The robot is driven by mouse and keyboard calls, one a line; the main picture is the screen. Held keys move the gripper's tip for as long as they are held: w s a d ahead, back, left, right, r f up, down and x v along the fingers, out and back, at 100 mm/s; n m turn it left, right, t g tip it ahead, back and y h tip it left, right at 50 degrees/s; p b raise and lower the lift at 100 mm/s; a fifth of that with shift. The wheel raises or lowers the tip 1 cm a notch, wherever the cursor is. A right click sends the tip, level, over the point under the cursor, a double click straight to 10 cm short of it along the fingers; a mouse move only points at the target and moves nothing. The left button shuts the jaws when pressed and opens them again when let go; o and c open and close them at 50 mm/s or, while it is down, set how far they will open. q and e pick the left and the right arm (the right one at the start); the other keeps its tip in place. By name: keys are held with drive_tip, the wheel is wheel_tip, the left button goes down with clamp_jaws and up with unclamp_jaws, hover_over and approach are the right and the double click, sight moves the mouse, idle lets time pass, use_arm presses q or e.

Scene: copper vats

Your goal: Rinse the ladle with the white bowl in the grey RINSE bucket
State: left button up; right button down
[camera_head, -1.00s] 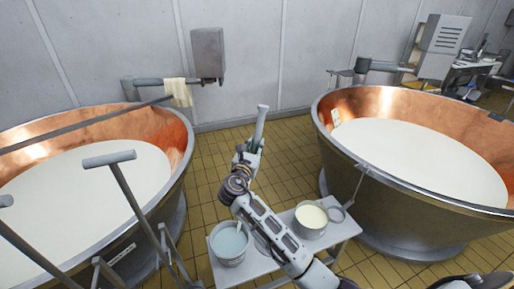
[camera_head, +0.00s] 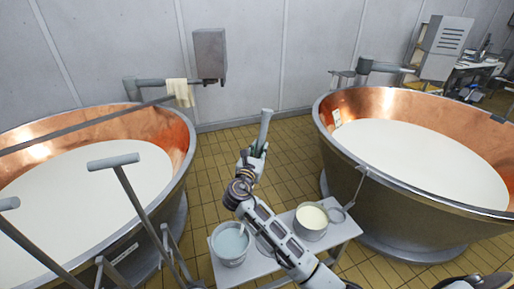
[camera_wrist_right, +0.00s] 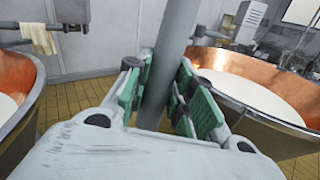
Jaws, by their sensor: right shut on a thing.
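My right gripper (camera_head: 257,150) is shut on a grey rod (camera_head: 265,126), which I take to be the ladle's handle. The rod stands steeply between the green finger pads in the right wrist view (camera_wrist_right: 168,72). No white bowl shows on it, so the ladle's bowl is hidden or out of view. A grey bucket (camera_head: 216,254) with pale blue liquid stands on the small table, left of my right forearm; no RINSE label is readable. A white stick-like thing (camera_head: 241,229) stands in it. My gripper is above and beyond the bucket, apart from it. My left gripper is not in view.
The small table (camera_head: 347,232) also bears a pot of cream-coloured contents (camera_head: 311,217) and a grey ring-shaped thing. Copper vats of white liquid stand left (camera_head: 165,125) and right (camera_head: 352,105). T-handled tools (camera_head: 113,161) stand at left. Tiled floor (camera_head: 212,170) lies between the vats.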

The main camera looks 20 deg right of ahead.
drive_tip(key=shift+s, duration=0.2)
drive_tip(key=shift+w, duration=0.2)
drive_tip(key=shift+w+a, duration=0.3)
drive_tip(key=shift+w, duration=0.45)
drive_tip(key=shift+s+d+p, duration=0.1)
drive_tip(key=shift+s+p, duration=0.1)
drive_tip(key=shift+p, duration=0.15)
drive_tip(key=shift+s+d+r+p, duration=0.1)
drive_tip(key=shift+s+d+p, duration=0.2)
drive_tip(key=shift+s+p, duration=0.4)
drive_tip(key=shift+w+a, duration=0.1)
drive_tip(key=shift+w, duration=0.1)
drive_tip(key=shift+w+a, duration=0.3)
drive_tip(key=shift+w, duration=0.4)
drive_tip(key=shift+s, duration=0.1)
idle(0.4)
